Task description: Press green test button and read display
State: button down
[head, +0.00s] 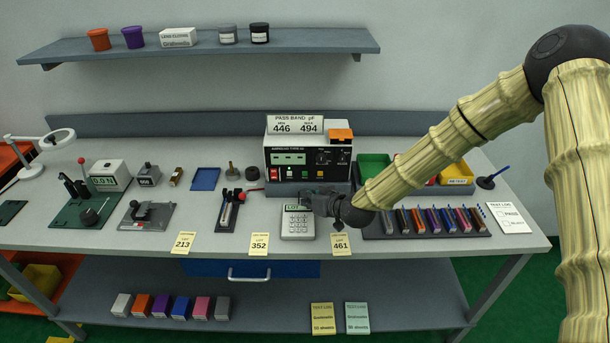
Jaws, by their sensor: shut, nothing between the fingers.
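The test meter (334,159), a black-fronted box, stands at the back middle of the bench. Its small green-lit display (288,159) shows marks too small to read. A row of small buttons sits low on the front.
A keypad unit (298,228) lies in front of my gripper. A sign (295,124) above the meter reads PASS BAND pF, 446 and 494. A rack of coloured parts (395,236) lies to the right, with green (374,162) and yellow bins behind. Tags 213, 352 and 461 stand along the front edge.

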aim_at(305, 174)
jog(key=w, duration=0.3)
jog(key=shift+f, duration=0.25)
jog(key=shift+w+r, duration=0.15)
jog(key=shift+w, duration=0.15)
jog(key=shift+r+b, duration=0.45)
jog(key=shift+b, duration=0.05)
jog(key=shift+w, duration=0.3)
jog(key=shift+w+f, duration=0.5)
jog(key=shift+w, duration=0.3)
jog(key=shift+s+r, duration=0.25)
jog(key=shift+r, duration=0.1)
jog(key=shift+w+f, duration=0.2)
jog(key=shift+s+r, duration=0.15)
